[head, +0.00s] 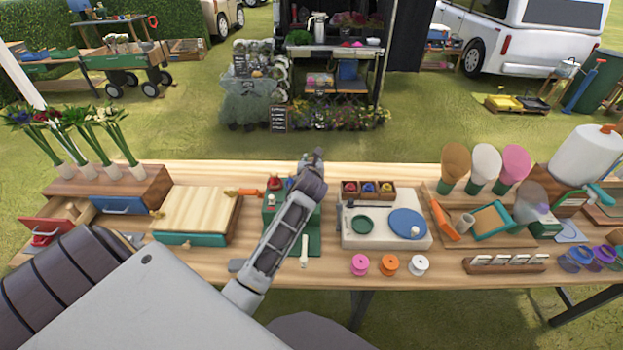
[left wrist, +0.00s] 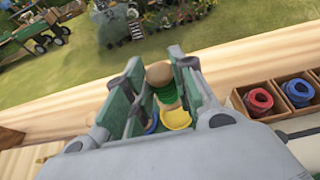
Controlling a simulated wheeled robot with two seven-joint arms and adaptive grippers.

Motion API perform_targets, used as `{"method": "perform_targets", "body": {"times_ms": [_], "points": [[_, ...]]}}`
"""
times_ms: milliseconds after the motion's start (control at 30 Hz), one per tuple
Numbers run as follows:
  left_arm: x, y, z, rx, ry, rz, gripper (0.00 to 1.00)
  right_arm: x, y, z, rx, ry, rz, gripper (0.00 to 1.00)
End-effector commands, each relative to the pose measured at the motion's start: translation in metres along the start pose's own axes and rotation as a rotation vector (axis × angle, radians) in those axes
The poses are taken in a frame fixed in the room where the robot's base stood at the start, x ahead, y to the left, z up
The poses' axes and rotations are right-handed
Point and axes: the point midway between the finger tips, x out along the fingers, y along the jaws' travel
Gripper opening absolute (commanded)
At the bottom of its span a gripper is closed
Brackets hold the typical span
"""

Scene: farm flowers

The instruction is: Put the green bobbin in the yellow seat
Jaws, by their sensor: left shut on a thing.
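The green bobbin (left wrist: 165,92), with green thread and a wooden top, is upright between the fingers of my left gripper (left wrist: 160,80) in the left wrist view. The gripper is shut on it. The yellow seat (left wrist: 176,118) shows just below the bobbin, with a blue seat (left wrist: 151,123) beside it. Whether the bobbin touches the yellow seat I cannot tell. In the head view my left gripper (head: 314,168) is over the green stand (head: 312,240), and its arm hides the bobbin and the yellow seat. My right gripper is in neither view.
A wooden box (head: 368,196) with coloured spools stands right of the stand, beside a white tray (head: 385,237). Pink (head: 360,264), orange (head: 390,264) and white (head: 419,265) spools stand in front. A wooden board (head: 195,212) lies left. Bare table shows along the back edge.

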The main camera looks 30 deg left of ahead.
Motion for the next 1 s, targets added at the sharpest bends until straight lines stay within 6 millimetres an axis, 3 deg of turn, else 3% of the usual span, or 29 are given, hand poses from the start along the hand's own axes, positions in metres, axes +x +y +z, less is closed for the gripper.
{"method": "perform_targets", "body": {"times_ms": [200, 667, 1000], "points": [[0.009, 0.000, -0.023, 0.000, 0.000, 0.001, 0.08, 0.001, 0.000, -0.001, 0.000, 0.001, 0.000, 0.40], [0.012, 0.000, -0.028, 0.000, 0.000, 0.000, 0.08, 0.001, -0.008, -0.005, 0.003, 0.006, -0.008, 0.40], [0.024, 0.000, -0.057, -0.001, 0.001, 0.000, 0.08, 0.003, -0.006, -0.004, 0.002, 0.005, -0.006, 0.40]]}}
